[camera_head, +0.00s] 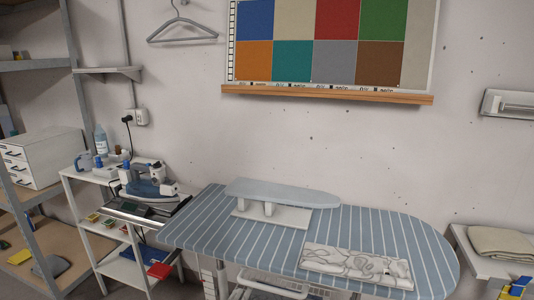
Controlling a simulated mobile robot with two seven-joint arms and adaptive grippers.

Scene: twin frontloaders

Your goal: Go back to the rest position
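Neither of my grippers shows in the head view, so I cannot see whether they hold anything. The ironing board (200,232), with a blue and white striped cover, stands in front of the wall. A small grey-blue sleeve board (285,192) stands on it, on a white base. A flat pale cloth or sheet with grey line markings (355,264) lies near its front right.
A white shelf cart (82,190) at the left carries a blue and white iron (150,187) and a bottle (101,140). A metal rack with a white drawer box (40,157) stands farther left. A folded beige cloth (501,243) lies on a shelf at the right.

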